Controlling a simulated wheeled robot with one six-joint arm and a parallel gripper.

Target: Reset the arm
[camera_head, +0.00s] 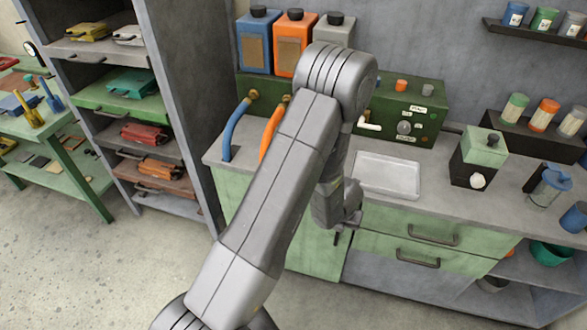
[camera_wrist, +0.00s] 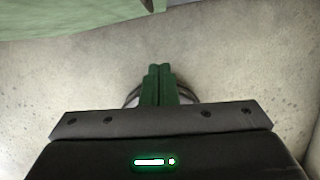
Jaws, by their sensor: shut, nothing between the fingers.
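My gripper (camera_wrist: 158,70) is shut and empty in the wrist view. Its two green fingers are pressed together, and bare speckled floor lies behind them. In the head view my arm reaches up from the bottom, bends at the elbow and hangs down in front of the green cabinet. The gripper end (camera_head: 341,238) is small and partly hidden there, near the front of the cabinet and below the counter top.
The grey counter (camera_head: 335,182) carries a white tray (camera_head: 387,176), a green-topped box (camera_head: 480,158) and a green machine (camera_head: 412,112). Cabinet drawers (camera_head: 425,237) face the gripper. A shelf rack (camera_head: 118,98) and a green table (camera_head: 70,150) stand left. Floor (camera_head: 90,265) is clear.

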